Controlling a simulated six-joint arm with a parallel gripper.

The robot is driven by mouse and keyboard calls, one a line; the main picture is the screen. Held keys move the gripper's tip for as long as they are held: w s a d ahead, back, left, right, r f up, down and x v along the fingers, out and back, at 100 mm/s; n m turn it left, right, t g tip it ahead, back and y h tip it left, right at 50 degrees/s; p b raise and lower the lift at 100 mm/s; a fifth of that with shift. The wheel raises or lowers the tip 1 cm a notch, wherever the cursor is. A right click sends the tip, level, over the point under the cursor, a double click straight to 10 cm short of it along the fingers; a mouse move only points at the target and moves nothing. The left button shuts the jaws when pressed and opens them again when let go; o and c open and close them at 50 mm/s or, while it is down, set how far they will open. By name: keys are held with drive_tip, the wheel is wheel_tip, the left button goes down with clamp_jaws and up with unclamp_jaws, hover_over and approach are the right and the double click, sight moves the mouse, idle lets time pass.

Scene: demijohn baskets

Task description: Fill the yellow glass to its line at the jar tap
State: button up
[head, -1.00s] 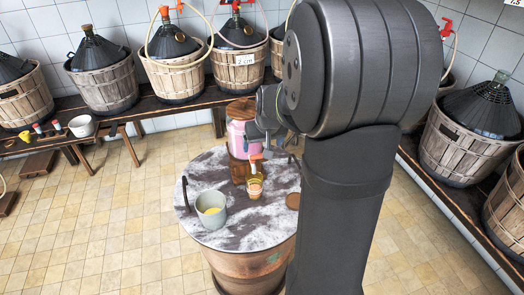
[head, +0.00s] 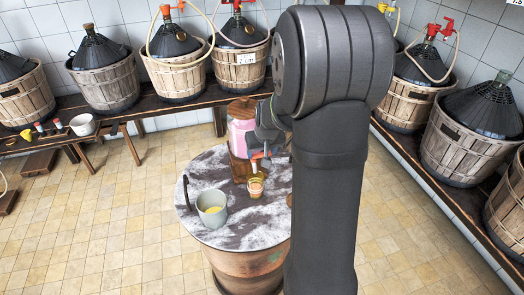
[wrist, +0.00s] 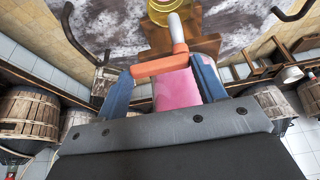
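A glass (head: 256,187) stands under the tap on the round table; it looks amber-yellow, and its line and fill level are too small to read. In the wrist view the glass (wrist: 172,10) shows at the top edge, below the spout. The jar (head: 240,138) holds pink liquid and sits on a wooden stand (head: 239,170). The tap (head: 257,157) has an orange handle, seen across the picture in the wrist view (wrist: 162,65). My gripper (wrist: 162,78) is open, its blue fingers wide apart, one near each end of the handle. Whether they touch it is unclear.
A grey pot (head: 211,210) with something yellow inside stands on the table (head: 240,232), left of the glass. A dark curved rod (head: 186,192) rises at the table's left edge. Basketed demijohns line the wall benches (head: 150,108). My arm hides the table's right side.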

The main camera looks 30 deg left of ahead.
drive_tip(key=shift+c, duration=0.2)
drive_tip(key=shift+s+d+m+t+h, duration=0.1)
drive_tip(key=shift+s+m+t+h, duration=0.15)
drive_tip(key=shift+m, duration=0.65)
drive_tip(key=shift+s+m+t+h, duration=0.2)
drive_tip(key=shift+m+h, duration=0.15)
drive_tip(key=shift+m, duration=0.55)
drive_tip(key=o, duration=1)
drive_tip(key=shift+r, duration=0.1)
drive_tip(key=v, duration=1.7)
drive_tip(key=shift+d+r, duration=0.1)
